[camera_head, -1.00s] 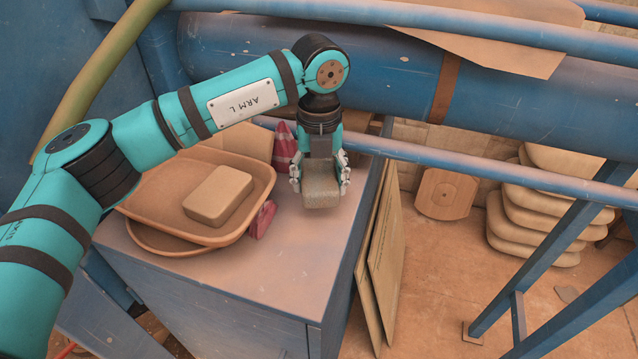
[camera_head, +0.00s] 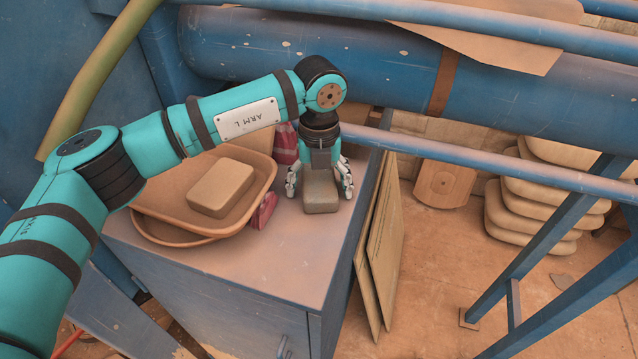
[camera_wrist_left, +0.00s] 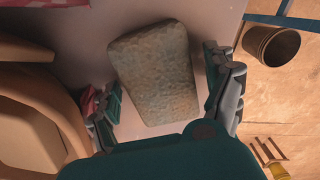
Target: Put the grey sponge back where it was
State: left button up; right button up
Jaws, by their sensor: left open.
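The grey sponge (camera_head: 320,192) rests on top of the blue cabinet (camera_head: 262,267), near its right edge. It also shows in the left wrist view (camera_wrist_left: 155,73), lying on the cabinet top between the fingers. My left gripper (camera_head: 320,187) points down over the sponge. Its fingers are spread on either side of it, with gaps showing in the wrist view. My right gripper is in neither view.
Stacked tan trays (camera_head: 250,207) stand left of the sponge, with a beige block (camera_head: 221,187) in the upper one. A crumpled red item (camera_head: 264,211) lies between trays and sponge. A blue rail (camera_head: 470,158) passes right of the gripper. Boards (camera_head: 378,255) lean against the cabinet's right side.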

aim_at(319, 181)
pick_arm(q)
jog(key=shift+r, duration=0.15)
jog(key=shift+r, duration=0.15)
notch_tip(319, 181, up, 11)
jog(key=b, duration=0.4)
jog(key=shift+f+b, duration=0.2)
jog(key=shift+b, duration=0.1)
jog(key=shift+r, duration=0.6)
jog(key=shift+f, duration=0.1)
